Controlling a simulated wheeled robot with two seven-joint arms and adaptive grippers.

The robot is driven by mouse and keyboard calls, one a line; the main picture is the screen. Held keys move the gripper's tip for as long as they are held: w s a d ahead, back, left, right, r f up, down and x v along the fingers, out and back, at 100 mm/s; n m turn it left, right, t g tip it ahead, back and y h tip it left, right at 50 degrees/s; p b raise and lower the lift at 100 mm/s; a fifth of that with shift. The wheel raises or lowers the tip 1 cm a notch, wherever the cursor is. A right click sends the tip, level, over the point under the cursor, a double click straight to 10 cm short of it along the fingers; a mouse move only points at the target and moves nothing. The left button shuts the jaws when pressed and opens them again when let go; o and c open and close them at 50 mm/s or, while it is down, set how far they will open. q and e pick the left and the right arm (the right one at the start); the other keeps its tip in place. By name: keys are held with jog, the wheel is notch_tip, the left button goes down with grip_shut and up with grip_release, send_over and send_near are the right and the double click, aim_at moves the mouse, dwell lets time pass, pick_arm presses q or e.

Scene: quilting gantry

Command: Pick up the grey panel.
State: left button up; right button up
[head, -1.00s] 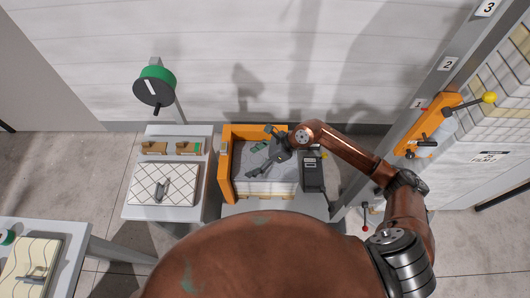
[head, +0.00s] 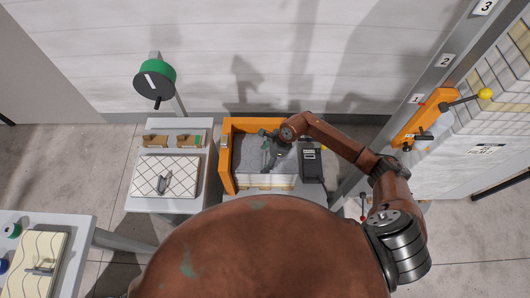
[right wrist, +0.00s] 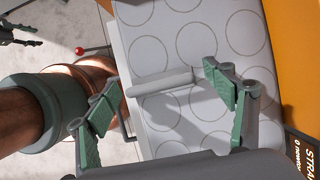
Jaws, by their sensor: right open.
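The grey panel (head: 247,163) lies flat on top of a cream stack in the orange-sided tray (head: 226,158). In the right wrist view the panel (right wrist: 150,30) carries a pattern of circles and a pale bar handle (right wrist: 158,83). My right gripper (head: 268,156) is over the panel. In the right wrist view my right gripper (right wrist: 161,95) is open, with one green-padded finger towards each end of the handle. It holds nothing. Whether the fingers are down at the handle's height, I cannot tell. My left gripper is not seen in the head view.
A black box (head: 312,167) stands right of the panel. A table (head: 137,200) on the left holds a white crosshatched panel (head: 150,177) with a handle. A wavy cream panel (head: 32,257) lies lower left. An orange lever bracket (head: 418,118) is on the post at right.

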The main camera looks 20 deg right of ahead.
jog(key=c, duration=1.7)
jog(key=shift+c, duration=0.5)
jog(key=shift+r, duration=0.1)
